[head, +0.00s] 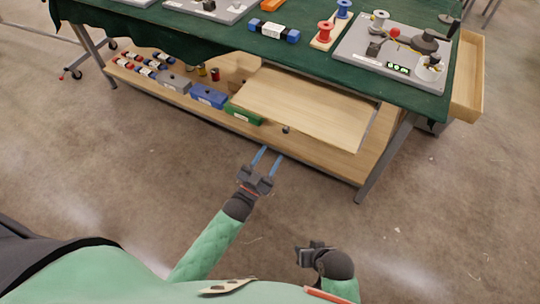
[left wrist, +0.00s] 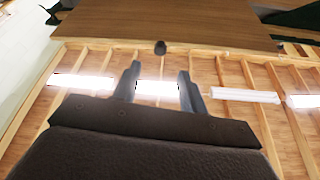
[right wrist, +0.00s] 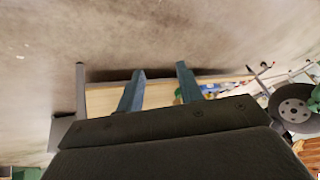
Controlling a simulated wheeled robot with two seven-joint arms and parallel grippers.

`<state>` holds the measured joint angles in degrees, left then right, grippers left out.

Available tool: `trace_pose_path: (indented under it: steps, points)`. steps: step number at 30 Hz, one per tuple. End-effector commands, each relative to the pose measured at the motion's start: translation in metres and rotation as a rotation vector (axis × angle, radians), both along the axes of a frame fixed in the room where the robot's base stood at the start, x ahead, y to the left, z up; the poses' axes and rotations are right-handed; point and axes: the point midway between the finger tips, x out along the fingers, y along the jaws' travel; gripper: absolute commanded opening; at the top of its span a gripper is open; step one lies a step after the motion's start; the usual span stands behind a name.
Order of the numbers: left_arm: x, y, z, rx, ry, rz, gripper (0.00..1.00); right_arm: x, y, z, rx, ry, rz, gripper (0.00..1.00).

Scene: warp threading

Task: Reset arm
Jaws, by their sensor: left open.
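My left gripper (head: 269,154) is in front of the table's lower shelf, over the floor, with its two blue fingers apart and nothing between them. The left wrist view shows the same open fingers (left wrist: 158,72) below a brown wooden panel with a dark round knob (left wrist: 160,47). My right gripper (head: 312,254) is low and close to my body, in front of the table. In the right wrist view its fingers (right wrist: 159,70) are apart and empty.
A green-clothed table (head: 205,30) carries spools (head: 325,32) and a grey device board (head: 360,45). Its wooden shelf (head: 330,160) holds a wooden panel (head: 300,105), blue (head: 208,96) and green (head: 243,114) boxes. A drawer (head: 468,75) sticks out right. The near floor is clear.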

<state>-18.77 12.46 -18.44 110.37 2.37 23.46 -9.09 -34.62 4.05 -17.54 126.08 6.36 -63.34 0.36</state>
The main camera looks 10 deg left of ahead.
Motion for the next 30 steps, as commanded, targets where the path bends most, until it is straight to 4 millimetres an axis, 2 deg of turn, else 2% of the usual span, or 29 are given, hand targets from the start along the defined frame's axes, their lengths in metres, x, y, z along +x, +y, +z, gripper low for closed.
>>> trace_pose_path:
  steps: [9, 12, 17, 19, 24, 30]
  points:
    - [0.000, 0.000, 0.000, -0.003, 0.001, -0.001, 0.42, 0.003, -0.001, 0.005, 0.000, -0.009, -0.001, 0.36]
    - [0.002, -0.001, -0.006, 0.000, 0.035, -0.003, 0.42, 0.002, -0.002, 0.004, -0.003, -0.002, 0.001, 0.36]
    - [0.011, -0.002, -0.037, 0.044, 0.201, 0.000, 0.42, -0.006, -0.003, 0.000, -0.016, 0.039, 0.011, 0.36]
    - [0.014, -0.003, -0.055, 0.072, 0.305, 0.005, 0.42, -0.010, -0.004, -0.002, -0.026, 0.063, 0.018, 0.36]
    - [0.013, -0.001, -0.086, 0.138, 0.542, 0.020, 0.42, -0.019, -0.008, 0.001, -0.050, 0.112, 0.030, 0.36]
    - [0.002, 0.008, -0.105, 0.207, 0.801, 0.049, 0.42, -0.027, -0.017, 0.009, -0.079, 0.162, 0.039, 0.36]
